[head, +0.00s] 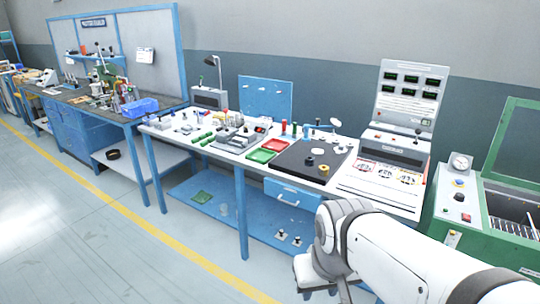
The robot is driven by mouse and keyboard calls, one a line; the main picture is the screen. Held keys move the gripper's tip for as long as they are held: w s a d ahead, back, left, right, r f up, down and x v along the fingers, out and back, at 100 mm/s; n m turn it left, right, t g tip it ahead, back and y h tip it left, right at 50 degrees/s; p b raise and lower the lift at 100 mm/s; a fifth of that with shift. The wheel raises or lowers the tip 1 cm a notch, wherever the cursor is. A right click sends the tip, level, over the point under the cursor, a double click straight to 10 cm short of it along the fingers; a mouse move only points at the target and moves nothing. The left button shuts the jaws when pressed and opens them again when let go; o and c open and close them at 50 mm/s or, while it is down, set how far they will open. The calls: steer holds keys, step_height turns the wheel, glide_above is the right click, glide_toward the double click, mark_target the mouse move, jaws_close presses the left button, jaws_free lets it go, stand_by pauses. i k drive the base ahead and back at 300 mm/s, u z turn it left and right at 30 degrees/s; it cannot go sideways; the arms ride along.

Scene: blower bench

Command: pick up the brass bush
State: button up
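A small yellow-gold ring-shaped piece (323,169), which looks like the brass bush, lies near the right front part of the black mat (292,166) on the white-topped bench. It is small in the head view, so its details cannot be made out. A dark round piece (309,161) lies just to its left, and a pale round piece (317,151) lies behind it. My white arm fills the lower right, in front of the bench. The fingers of my gripper do not show.
A red tray (275,145) and a green tray (261,156) sit left of the mat. Upright coloured cylinders (294,130) stand behind it. A display console (408,95) stands to the right, beside a green machine (465,205). Floor in front is clear.

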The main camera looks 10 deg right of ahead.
mark_target(323, 170)
steer(key=i, duration=1.55)
steer(key=z, duration=0.75)
steer(key=k, duration=0.65)
steer(key=z, duration=0.15)
steer(key=i, duration=0.75)
steer(key=u, duration=0.15)
